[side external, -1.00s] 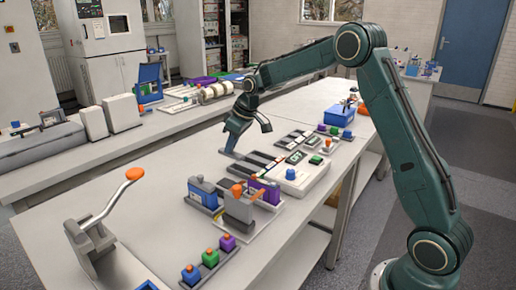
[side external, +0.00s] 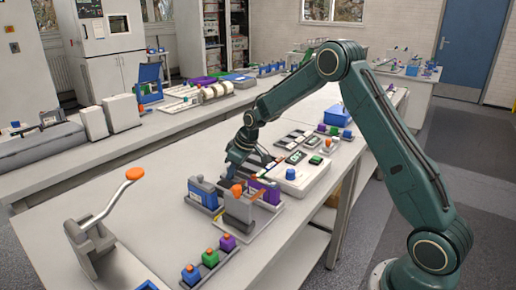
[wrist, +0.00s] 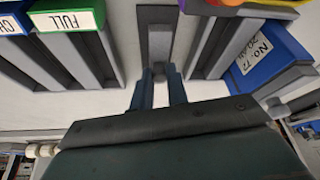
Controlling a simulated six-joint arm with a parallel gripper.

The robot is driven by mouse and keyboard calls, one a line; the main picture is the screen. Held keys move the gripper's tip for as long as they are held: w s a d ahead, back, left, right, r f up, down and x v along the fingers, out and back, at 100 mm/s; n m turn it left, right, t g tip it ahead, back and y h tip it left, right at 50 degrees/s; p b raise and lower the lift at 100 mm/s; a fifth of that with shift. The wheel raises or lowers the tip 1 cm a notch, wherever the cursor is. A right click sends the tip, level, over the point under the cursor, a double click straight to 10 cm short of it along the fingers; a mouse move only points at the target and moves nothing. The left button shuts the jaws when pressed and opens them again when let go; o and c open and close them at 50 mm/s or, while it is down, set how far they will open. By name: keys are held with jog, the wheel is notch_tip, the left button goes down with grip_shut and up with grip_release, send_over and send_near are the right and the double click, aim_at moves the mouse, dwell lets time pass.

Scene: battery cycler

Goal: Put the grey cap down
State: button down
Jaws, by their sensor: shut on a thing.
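My gripper (wrist: 160,76) points down at the bench with its two blue-grey fingers close together. It is shut on a small grey piece, which I take to be the grey cap (wrist: 159,67); little of it shows between the fingertips. A dark-rimmed grey slot-like part (wrist: 157,35) lies straight beyond the tips in the wrist view; I cannot tell whether the cap touches it. In the side view my gripper (side external: 236,164) is low, behind the grey fixture (side external: 238,208) with an orange knob. The cap cannot be made out there.
In the wrist view, slotted grey racks with a green FULL label (wrist: 68,21) stand left, and a blue labelled block (wrist: 262,50) stands right. A grey lever with an orange knob (side external: 134,174) stands at the bench's left.

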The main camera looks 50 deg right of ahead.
jog(key=shift+f, duration=0.65)
jog(key=shift+f, duration=0.15)
jog(key=c, duration=1.4)
grip_release()
jog(key=shift+v, duration=6.15)
